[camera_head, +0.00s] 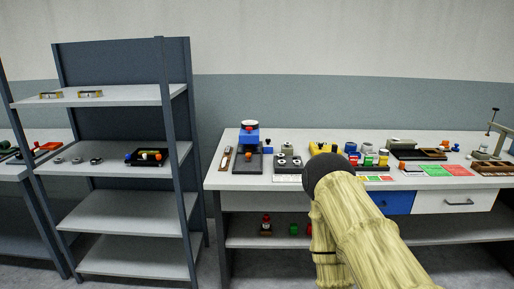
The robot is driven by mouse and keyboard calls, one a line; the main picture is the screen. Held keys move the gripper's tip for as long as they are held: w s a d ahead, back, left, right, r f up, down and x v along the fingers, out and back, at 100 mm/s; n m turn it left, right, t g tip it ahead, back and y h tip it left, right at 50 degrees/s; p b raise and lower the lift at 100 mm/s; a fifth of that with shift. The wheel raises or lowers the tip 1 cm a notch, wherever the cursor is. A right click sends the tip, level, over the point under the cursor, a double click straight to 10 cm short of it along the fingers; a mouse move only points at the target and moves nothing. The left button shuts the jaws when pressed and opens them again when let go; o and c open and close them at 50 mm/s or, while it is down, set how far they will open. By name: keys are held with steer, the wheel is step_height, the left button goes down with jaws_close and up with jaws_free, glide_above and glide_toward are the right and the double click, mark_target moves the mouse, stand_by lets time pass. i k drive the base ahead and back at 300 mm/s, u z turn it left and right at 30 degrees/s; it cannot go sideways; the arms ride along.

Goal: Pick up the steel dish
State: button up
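I cannot single out the steel dish with certainty. Small round grey metal pieces (77,160) lie in a row on the left part of the second shelf of the grey rack; one may be the dish, but they are too small to tell. Two more round metallic pieces (296,161) sit on the workbench, left of my arm. My arm, in a pale yellow cover with a dark rounded joint, rises from the lower right in front of the bench. My gripper is not visible, and the arm hides part of the bench front.
The grey rack (110,208) stands left, with a dark tray (133,158) of coloured parts on its second shelf. Its two lower shelves are empty. The workbench (225,178) at right carries a blue-and-black device (249,136), coloured blocks and trays. A gap separates rack and bench.

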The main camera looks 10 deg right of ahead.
mark_target(382, 152)
steer(key=z, duration=0.35)
steer(key=i, duration=1.5)
steer(key=z, duration=0.5)
